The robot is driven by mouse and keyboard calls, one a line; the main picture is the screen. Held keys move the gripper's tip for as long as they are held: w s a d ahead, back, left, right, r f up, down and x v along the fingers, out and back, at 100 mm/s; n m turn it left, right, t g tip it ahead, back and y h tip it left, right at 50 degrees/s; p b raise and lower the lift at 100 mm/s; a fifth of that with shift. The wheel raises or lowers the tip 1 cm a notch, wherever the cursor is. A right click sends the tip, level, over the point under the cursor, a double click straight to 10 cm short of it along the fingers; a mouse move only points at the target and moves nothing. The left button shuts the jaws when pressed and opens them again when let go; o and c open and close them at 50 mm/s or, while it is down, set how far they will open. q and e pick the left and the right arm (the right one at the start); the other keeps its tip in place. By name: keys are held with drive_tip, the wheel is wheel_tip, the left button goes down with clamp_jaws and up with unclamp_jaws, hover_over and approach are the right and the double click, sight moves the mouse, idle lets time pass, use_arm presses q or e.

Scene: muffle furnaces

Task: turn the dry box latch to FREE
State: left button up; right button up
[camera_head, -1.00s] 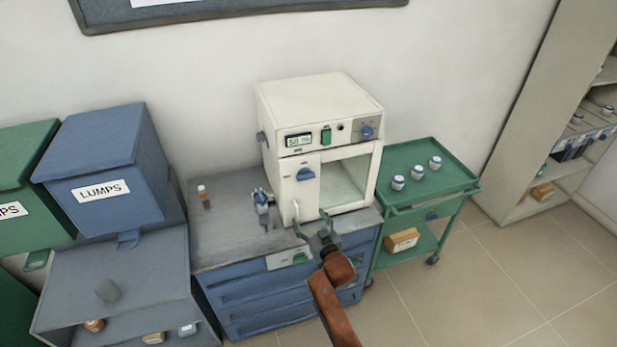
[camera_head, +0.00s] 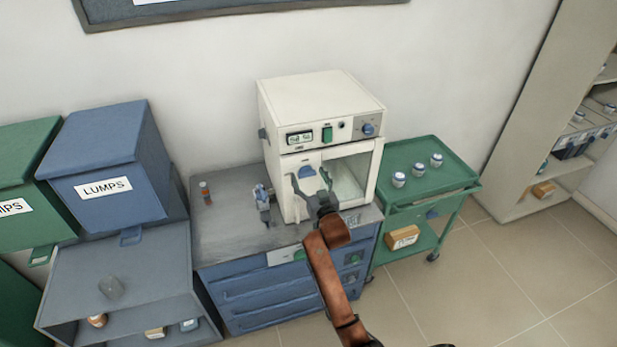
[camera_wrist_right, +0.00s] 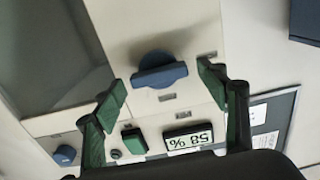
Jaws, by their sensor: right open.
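The dry box (camera_head: 318,95) is a cream cabinet with a glass window, standing on a grey-topped blue drawer unit. Its latch is a blue knob on the door front (camera_head: 306,171), partly behind my right gripper in the head view. In the right wrist view the latch (camera_wrist_right: 159,72) shows whole, its bar lying nearly across the picture, with small marks beside it that are too small to read. My right gripper (camera_head: 308,175) is open and empty in front of the door. In the wrist view its green-padded fingertips (camera_wrist_right: 163,84) lie either side of the latch, apart from it. My left gripper is out of view.
The dry box panel has a display (camera_head: 299,138), a green switch (camera_head: 327,134) and a blue dial (camera_head: 368,129). A blue dispenser-like object (camera_head: 262,198) and a small bottle (camera_head: 205,193) stand left on the worktop. A green cart (camera_head: 432,183) with jars stands right.

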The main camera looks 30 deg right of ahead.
drive_tip(key=shift+c, duration=0.5)
drive_tip(key=c, duration=1.1)
drive_tip(key=shift+o, duration=0.2)
